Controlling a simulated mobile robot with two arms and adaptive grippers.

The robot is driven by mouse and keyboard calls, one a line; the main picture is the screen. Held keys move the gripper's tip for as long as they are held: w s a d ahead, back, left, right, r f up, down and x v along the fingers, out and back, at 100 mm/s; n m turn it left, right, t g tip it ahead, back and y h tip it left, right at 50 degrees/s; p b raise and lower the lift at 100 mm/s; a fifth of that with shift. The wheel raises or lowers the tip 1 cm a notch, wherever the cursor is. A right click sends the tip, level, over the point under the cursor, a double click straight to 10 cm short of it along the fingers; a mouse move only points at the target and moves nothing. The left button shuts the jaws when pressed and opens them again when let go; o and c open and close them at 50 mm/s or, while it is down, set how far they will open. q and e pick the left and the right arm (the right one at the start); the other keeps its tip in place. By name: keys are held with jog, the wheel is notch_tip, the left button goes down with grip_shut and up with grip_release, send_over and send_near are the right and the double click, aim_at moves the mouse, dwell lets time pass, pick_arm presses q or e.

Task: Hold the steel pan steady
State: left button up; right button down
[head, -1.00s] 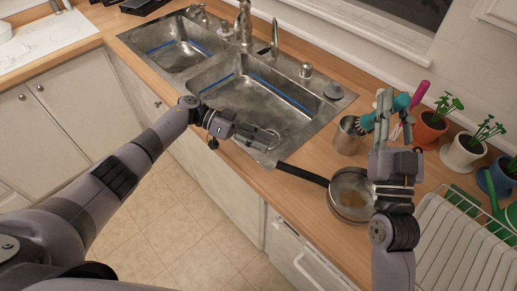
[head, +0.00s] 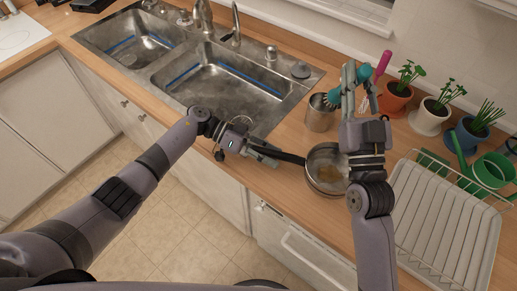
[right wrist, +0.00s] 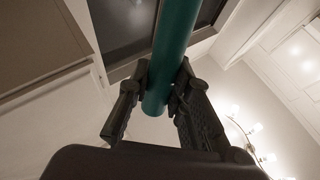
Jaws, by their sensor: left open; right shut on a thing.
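The steel pan (head: 327,183) sits on the wooden counter by its front edge, with a brownish patch inside and its black handle (head: 293,158) pointing left. My left gripper (head: 276,156) is open at the outer end of that handle; I cannot tell whether its fingers touch it. My right gripper (head: 358,78) is raised beyond the pan and shut on the teal handle (right wrist: 173,50) of a scrub brush, whose bristled teal head (head: 334,97) shows just left of the fingers. My right forearm overlaps the pan's right side in the head view.
A steel cup (head: 319,114) stands behind the pan. A double sink (head: 225,85) lies to the left. A white dish rack (head: 445,215), potted plants (head: 434,112) and a green watering can (head: 490,170) crowd the right. A pink-handled tool (head: 382,66) stands behind my right gripper.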

pick_arm(q)
jog(key=shift+d, duration=0.15)
grip_shut()
dwell(0.5)
dwell(0.9)
